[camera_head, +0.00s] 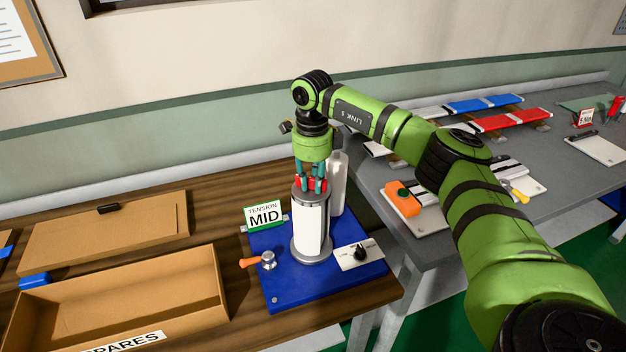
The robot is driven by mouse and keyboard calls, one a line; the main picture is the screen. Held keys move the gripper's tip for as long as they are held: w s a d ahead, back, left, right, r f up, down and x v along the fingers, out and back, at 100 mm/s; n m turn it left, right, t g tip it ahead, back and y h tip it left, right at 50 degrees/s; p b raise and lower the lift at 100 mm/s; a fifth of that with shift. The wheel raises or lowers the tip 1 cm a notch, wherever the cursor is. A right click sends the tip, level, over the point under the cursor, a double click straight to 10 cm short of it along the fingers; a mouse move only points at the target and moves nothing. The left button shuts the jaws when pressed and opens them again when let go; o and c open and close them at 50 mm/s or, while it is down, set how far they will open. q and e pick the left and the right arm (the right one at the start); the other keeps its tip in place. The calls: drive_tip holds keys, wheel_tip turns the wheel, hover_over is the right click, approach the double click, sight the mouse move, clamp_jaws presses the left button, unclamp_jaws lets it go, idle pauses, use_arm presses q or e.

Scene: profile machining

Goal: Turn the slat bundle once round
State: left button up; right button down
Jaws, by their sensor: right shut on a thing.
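A white upright cylinder (311,228) with a grey top rim and a grey round foot stands on a blue base plate (282,285); it looks like the slat bundle, though single slats cannot be made out. A red piece (320,186) sits at its top. My right gripper (311,187) points straight down from above, with its teal fingers shut on the red piece. The fingers partly hide the red piece and the cylinder's top. My left gripper is not in view.
A "TENSION MID" sign (264,215), an orange-handled lever (259,261), a black knob on a white plate (360,253) and a pale post (338,185) surround the cylinder. An open "SPARES" box (216,288) lies left. A grey table (440,240) with slats stands right.

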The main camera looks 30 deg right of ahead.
drive_tip(key=m, duration=0.4)
drive_tip(key=shift+a+m, duration=0.15)
drive_tip(key=shift+m, duration=0.15)
drive_tip(key=shift+w+a+m, duration=0.1)
drive_tip(key=shift+m, duration=2.2)
drive_tip(key=c, duration=1.1)
unclamp_jaws()
drive_tip(key=shift+r, duration=0.1)
wheel_tip(320, 180, up, 12)
